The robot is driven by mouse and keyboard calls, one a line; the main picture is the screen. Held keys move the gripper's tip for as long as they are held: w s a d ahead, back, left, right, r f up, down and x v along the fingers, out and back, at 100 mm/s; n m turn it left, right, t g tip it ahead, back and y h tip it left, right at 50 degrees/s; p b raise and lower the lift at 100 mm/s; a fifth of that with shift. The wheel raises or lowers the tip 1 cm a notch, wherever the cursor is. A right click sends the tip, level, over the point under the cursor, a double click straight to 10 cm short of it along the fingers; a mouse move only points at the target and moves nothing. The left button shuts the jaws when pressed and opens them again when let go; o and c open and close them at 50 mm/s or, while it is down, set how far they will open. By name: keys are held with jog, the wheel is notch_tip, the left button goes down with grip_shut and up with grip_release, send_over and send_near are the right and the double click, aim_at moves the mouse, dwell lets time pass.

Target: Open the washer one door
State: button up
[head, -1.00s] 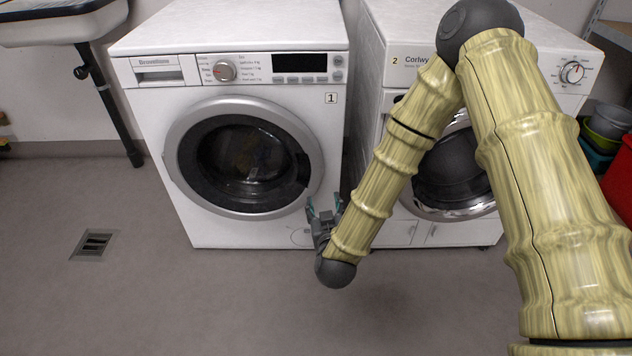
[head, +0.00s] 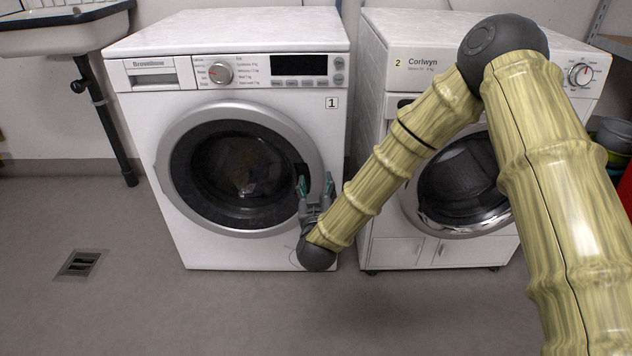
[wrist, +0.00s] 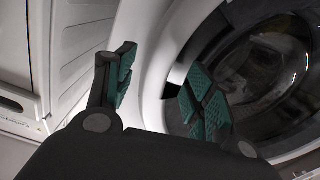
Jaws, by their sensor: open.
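Washer one (head: 230,97) is the white machine on the left, marked 1. Its round door (head: 173,203) has a silver-grey ring and dark glass, and looks shut. A dark recess sits at the ring's right side, by the handle area (head: 301,171). My gripper (head: 315,187) is open in front of the lower right of the door ring. In the wrist view my gripper (wrist: 155,92) has its teal-padded fingers apart, one over the ring and dark glass, the other left of the ring. The door ring (wrist: 150,60) passes between and behind them. I cannot tell whether a finger touches it.
Machine 2 (head: 423,80), labelled Corlwyn, stands close on the right, with a narrow gap between the machines. A sink (head: 65,32) with a dark pipe is at the upper left. The floor in front is clear, with a flat drain (head: 80,264).

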aim_at(316, 176)
jog(key=shift+w+b, duration=0.6)
jog(key=shift+w, duration=1.5)
grip_shut()
